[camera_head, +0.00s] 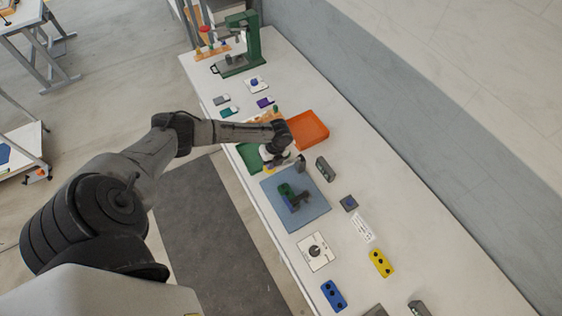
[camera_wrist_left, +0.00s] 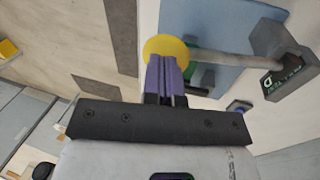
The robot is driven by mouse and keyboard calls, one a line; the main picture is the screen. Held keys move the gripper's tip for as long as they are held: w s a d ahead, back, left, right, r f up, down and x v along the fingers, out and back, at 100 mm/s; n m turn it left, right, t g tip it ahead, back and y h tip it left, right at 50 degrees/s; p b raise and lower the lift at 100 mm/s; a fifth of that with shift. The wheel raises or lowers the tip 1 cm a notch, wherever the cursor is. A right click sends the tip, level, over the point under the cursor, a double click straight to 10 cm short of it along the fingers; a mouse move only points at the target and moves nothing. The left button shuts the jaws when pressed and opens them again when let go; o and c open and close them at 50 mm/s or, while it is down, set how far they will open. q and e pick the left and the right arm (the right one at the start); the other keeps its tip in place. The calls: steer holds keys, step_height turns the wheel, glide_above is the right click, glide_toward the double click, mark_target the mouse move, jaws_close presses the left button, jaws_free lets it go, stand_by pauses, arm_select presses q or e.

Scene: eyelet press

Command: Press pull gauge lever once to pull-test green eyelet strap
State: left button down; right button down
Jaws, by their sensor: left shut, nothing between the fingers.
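In the left wrist view a round yellow knob (camera_wrist_left: 160,46) sits at the end of a grey lever rod (camera_wrist_left: 228,62). The rod runs to a dark grey block (camera_wrist_left: 284,60) with a label on it. My left gripper (camera_wrist_left: 166,64) has its purple fingers together and empty, with the tips over the knob in the picture; I cannot tell whether they touch. In the head view my left gripper (camera_head: 272,160) is just beyond the blue mat (camera_head: 312,213). A device with green and blue parts (camera_head: 290,194) stands on the mat; I cannot make out the strap. My right gripper is out of view.
An orange tray (camera_head: 310,128) and a green tray (camera_head: 249,157) flank my left gripper. A green press (camera_head: 249,48) stands at the table's far end. A dial plate (camera_head: 316,253), yellow block (camera_head: 381,263) and blue block (camera_head: 333,295) lie nearer.

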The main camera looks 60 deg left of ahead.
arm_select(q)
steer(key=shift+r, duration=0.25)
steer(key=shift+p+v, duration=2.4)
steer(key=shift+v, duration=0.5)
